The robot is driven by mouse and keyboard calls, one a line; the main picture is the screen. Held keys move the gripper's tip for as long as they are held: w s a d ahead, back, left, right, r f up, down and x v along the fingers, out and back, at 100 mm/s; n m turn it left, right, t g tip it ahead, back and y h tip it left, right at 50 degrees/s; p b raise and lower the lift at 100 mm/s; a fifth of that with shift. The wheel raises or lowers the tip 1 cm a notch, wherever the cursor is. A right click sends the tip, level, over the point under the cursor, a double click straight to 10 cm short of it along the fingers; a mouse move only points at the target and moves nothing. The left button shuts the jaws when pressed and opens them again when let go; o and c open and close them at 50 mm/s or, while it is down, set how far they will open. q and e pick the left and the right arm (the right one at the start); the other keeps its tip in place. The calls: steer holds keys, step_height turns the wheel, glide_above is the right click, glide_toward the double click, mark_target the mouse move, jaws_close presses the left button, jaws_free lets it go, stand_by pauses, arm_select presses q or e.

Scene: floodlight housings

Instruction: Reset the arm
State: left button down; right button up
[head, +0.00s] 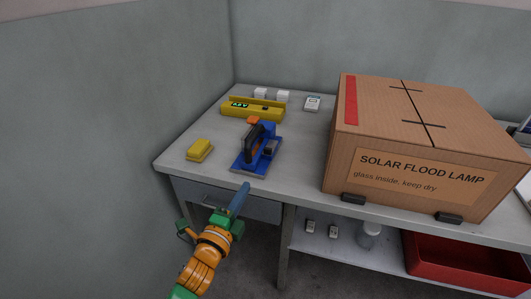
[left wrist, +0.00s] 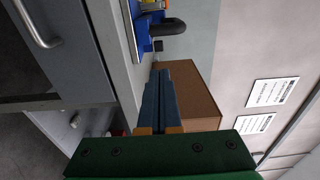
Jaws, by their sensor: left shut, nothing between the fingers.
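My left gripper (head: 241,196) is in front of the workbench's front edge, over the drawer area, pointing toward the bench. Its long blue fingers are shut and hold nothing; they also show closed together in the left wrist view (left wrist: 160,98). A blue device with a black handle (head: 258,148) stands on the bench just beyond the fingertips, apart from them. Part of it shows at the top of the left wrist view (left wrist: 150,30). My right gripper is in neither view.
The grey workbench (head: 190,150) bears a large cardboard box (head: 385,135), a yellow block (head: 200,149), a yellow tool (head: 252,108) and small white items (head: 283,96). A red bin (head: 465,262) sits on the lower shelf. Walls close the left and back.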

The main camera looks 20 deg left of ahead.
arm_select(q)
steer(key=s+a+f+n+g+p, duration=0.1)
steer(key=s+f+n+g+p, duration=0.25)
steer(key=s+f, duration=0.4)
steer(key=s+f+n+g+y+p, duration=0.1)
steer(key=s+f+n+g+p, duration=0.2)
steer(key=f, duration=0.7)
steer(key=s+a+f+n+g+p, duration=0.1)
steer(key=s+f+n+g+p, duration=0.1)
steer(key=s+f+n+g, duration=0.35)
steer(key=s+f+n+g+p, duration=0.1)
steer(key=s+f, duration=0.3)
steer(key=s, duration=0.7)
steer(key=s+f+n+g+p, duration=0.1)
steer(key=s+f+n+g, duration=0.2)
steer(key=s, duration=0.9)
steer(key=shift+f+n+g+y+p, duration=0.35)
steer(key=shift+f+g, duration=0.15)
steer(key=shift+f, duration=0.45)
